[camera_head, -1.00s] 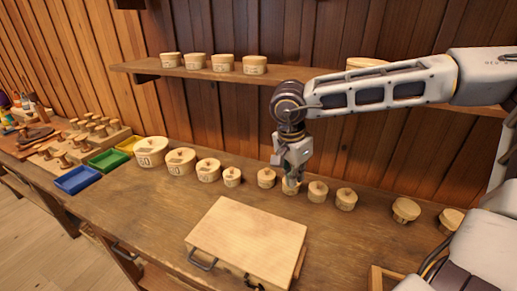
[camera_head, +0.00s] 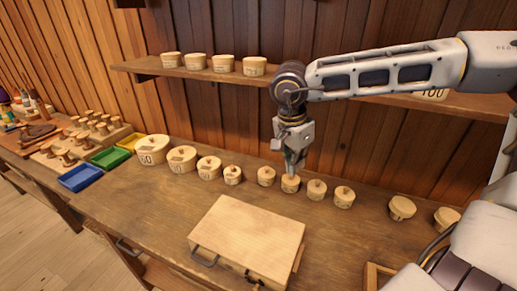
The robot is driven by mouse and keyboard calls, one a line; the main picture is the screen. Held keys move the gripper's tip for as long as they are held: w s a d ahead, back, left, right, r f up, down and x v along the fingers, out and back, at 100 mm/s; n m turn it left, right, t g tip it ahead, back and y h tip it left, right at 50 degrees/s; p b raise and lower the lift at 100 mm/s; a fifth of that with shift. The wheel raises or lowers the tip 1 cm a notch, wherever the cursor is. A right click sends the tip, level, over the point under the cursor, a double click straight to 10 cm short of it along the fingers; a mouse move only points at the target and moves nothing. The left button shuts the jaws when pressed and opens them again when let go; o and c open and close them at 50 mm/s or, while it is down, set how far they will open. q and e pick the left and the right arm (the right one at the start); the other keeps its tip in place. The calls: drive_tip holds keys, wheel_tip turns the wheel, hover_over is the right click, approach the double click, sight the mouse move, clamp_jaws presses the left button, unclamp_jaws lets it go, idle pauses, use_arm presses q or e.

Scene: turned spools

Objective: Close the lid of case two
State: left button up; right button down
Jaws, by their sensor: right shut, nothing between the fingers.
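A pale wooden case (camera_head: 247,236) lies on the workbench in the lower middle, with a metal handle (camera_head: 203,259) on its front side. Its flat top looks down on the box, with no gap that I can make out. No number on it can be read. My right gripper (camera_head: 291,171) points down behind the case, with its fingers together and empty. Its tips are just above or in front of a small round wooden piece (camera_head: 290,185) in the back row; contact cannot be told. My left gripper is not in view.
Several round wooden pieces, such as a large one (camera_head: 152,150), line the back of the bench (camera_head: 150,208). More stand on the wall shelf (camera_head: 205,73). Blue (camera_head: 80,178) and green (camera_head: 110,157) trays sit at left. Bare bench surrounds the case's left side.

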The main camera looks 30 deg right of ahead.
use_arm(q)
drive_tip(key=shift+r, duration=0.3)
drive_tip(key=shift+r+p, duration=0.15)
drive_tip(key=shift+p, duration=0.15)
idle(0.3)
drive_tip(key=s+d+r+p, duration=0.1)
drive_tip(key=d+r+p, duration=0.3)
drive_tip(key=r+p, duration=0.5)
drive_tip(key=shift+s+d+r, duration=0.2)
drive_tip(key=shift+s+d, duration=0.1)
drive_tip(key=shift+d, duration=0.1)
idle(0.3)
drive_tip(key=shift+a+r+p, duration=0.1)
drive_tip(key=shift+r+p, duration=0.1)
drive_tip(key=shift+p, duration=0.25)
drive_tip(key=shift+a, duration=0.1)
